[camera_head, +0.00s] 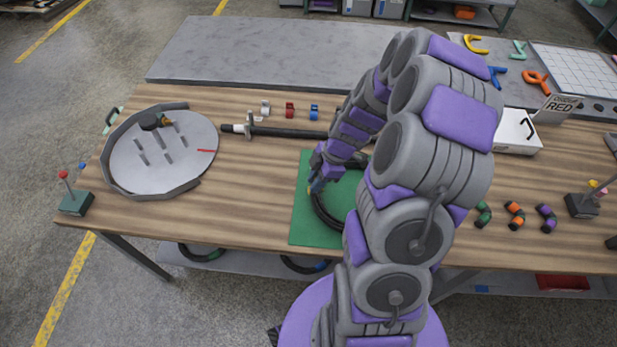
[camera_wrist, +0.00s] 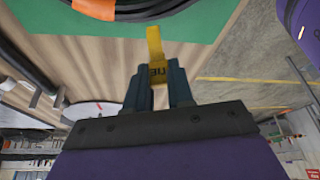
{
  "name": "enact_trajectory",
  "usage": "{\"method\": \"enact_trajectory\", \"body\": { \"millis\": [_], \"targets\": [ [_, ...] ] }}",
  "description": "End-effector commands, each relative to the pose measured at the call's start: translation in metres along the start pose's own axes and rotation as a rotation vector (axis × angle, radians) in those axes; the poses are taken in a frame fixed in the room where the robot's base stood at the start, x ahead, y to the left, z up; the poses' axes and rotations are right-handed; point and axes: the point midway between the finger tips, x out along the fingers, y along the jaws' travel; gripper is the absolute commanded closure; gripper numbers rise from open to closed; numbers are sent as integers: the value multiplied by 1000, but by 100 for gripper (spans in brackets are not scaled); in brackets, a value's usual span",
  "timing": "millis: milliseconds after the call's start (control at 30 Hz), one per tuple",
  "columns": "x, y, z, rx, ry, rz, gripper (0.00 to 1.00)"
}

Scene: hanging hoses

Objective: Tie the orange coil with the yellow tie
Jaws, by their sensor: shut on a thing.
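A black hose coil (camera_head: 322,213) lies on a green mat (camera_head: 302,226) on the wooden table, partly hidden by my arm. In the wrist view an orange band (camera_wrist: 95,8) shows on the coil at the top edge. My gripper (camera_head: 317,186) is over the left side of the coil in the head view. In the wrist view, my gripper (camera_wrist: 158,85) is shut on the yellow tie (camera_wrist: 154,45), a short strip with dark lettering standing out beyond the fingertips. The tie appears apart from the orange band. The head view barely shows the tie.
A round grey tray (camera_head: 185,165) stands on the left, beside a black rod (camera_head: 285,132). Short hose pieces (camera_head: 515,215) lie on the right, near a white box (camera_head: 515,135). More coils (camera_head: 200,254) sit on the lower shelf.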

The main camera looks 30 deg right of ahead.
Motion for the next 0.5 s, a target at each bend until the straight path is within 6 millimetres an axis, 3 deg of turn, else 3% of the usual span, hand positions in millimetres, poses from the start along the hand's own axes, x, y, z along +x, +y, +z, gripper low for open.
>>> {"method": "enact_trajectory", "body": {
  "millis": [500],
  "targets": [
    [6, -2, -12, 0, -11, 5, 100]
  ]
}}
